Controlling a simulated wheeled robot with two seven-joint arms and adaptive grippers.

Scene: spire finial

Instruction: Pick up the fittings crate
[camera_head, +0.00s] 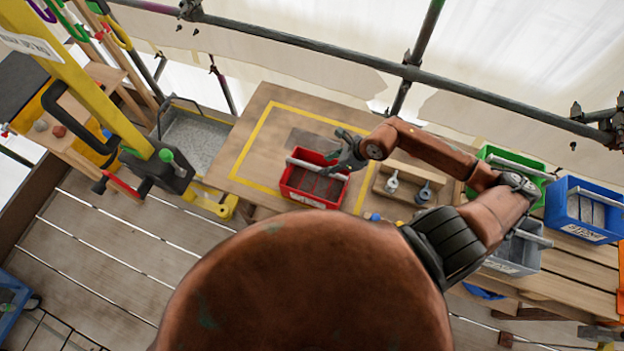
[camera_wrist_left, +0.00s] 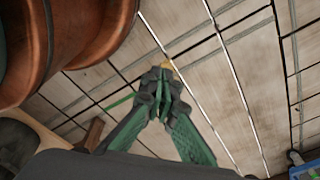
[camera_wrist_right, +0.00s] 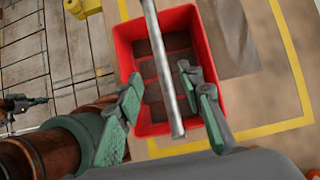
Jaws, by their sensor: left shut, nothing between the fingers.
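A red crate (camera_head: 309,197) with a grey bar handle across its top stands on the wooden table, by the yellow marked outline. Its white label is too small to read. Brown block-like contents show inside it in the right wrist view (camera_wrist_right: 125,62). My right gripper (camera_head: 341,153) is over the crate. In the right wrist view the gripper (camera_wrist_right: 160,84) has its fingers wide apart, one on each side of the handle (camera_wrist_right: 161,55); I cannot tell if they touch it. My left gripper (camera_wrist_left: 162,92) is shut and empty above the plank floor.
A wooden holder (camera_head: 385,190) with small fittings stands right of the red crate. Green (camera_head: 515,160), blue (camera_head: 585,208) and grey (camera_head: 515,257) crates stand farther right. A scaffold rail (camera_head: 300,42) runs behind the table. A yellow post (camera_head: 90,85) rises at left.

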